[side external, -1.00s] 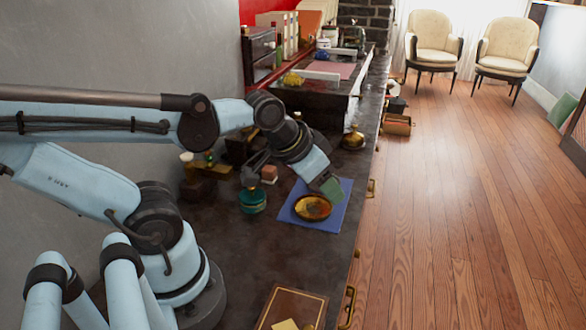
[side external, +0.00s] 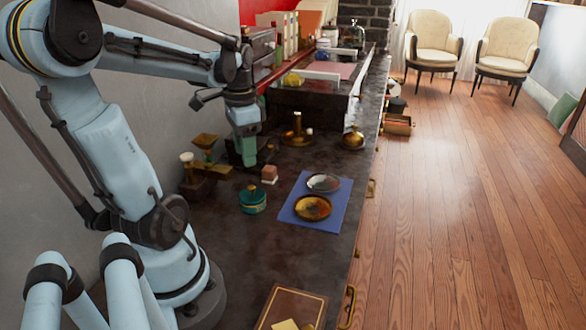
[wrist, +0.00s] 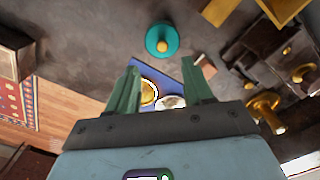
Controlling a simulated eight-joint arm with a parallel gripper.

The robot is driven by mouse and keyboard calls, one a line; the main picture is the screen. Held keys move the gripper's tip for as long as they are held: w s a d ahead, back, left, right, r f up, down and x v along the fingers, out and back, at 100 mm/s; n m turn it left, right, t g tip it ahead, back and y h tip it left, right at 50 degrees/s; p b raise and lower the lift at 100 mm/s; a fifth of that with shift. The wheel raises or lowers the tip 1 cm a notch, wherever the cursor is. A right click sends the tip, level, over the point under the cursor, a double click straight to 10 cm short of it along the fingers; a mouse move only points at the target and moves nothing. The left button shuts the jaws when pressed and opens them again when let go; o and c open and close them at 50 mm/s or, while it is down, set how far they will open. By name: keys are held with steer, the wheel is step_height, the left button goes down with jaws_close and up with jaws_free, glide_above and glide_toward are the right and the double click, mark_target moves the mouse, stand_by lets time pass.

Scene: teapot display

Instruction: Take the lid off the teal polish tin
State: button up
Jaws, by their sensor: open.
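The teal polish tin (side external: 253,201) stands upright on the dark counter, left of the blue cloth. Its lid, with a gold knob on top, appears to be on it. The tin lies beyond the fingertips there.
The blue cloth (side external: 332,220) carries a gold dish (side external: 312,207) and a silver dish (side external: 323,183). A small reddish block (side external: 269,173) stands behind the tin. Brass scales (side external: 205,145) stand at left, a brass piece (side external: 297,132) behind.

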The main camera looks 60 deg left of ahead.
glide_above(251, 186)
steer(key=shift+s+d+f, duration=0.1)
steer(key=shift+s+f, duration=0.05)
steer(key=shift+f, duration=1)
steer(key=shift+s+d+f, duration=0.1)
steer(key=shift+s+f, duration=0.05)
steer(key=shift+f, duration=1)
steer(key=shift+w+a+f, duration=0.1)
steer(key=shift+w+f, duration=0.1)
steer(key=shift+f, duration=0.6)
steer(key=shift+w+a+f, duration=0.1)
steer(key=shift+w+f, duration=0.05)
steer(key=shift+f, duration=1.6)
jaws_close()
